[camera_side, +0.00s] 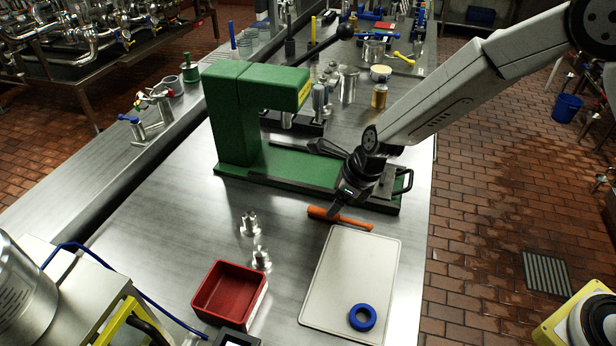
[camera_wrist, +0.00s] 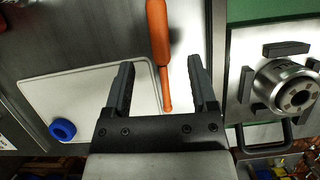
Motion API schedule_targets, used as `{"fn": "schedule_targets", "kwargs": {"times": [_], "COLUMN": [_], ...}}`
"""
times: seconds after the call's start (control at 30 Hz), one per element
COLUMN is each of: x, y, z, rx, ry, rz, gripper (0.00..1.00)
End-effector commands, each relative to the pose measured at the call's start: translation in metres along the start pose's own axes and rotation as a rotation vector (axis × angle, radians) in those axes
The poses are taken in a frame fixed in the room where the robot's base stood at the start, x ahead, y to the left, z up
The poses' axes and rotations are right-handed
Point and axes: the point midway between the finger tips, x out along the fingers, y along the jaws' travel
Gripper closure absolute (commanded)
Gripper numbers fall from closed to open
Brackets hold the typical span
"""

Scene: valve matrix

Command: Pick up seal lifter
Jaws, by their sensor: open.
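The seal lifter, seen as an orange tool (camera_side: 341,219), lies on the steel bench along the far edge of a pale board. In the wrist view the orange tool (camera_wrist: 158,40) runs from the top edge down between my fingers, its thin end pointing at the gripper body. My gripper (camera_side: 334,209) is at the tool, its fingers partly hidden by the wrist in the side view. In the wrist view my gripper (camera_wrist: 161,72) is open, one finger on each side of the tool, with visible gaps. I cannot tell the exact height of the fingers above the bench.
The pale board (camera_side: 350,275) holds a blue ring (camera_side: 362,317). A red tray (camera_side: 230,293) and two small metal fittings (camera_side: 250,223) stand to the left. A green press (camera_side: 236,120) stands close behind my gripper. A round metal chuck (camera_wrist: 284,87) shows right of the fingers.

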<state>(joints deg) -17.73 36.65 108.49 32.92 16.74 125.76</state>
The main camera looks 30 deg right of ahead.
Motion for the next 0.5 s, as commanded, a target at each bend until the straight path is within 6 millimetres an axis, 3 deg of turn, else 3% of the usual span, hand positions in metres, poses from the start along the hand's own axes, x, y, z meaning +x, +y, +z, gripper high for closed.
{"fn": "schedule_targets", "kwargs": {"times": [0.5], "x": [0.042], "y": [0.001], "z": [0.002], "rx": [-0.001], "ry": [0.000], "rz": [0.000], "gripper": [0.26]}}
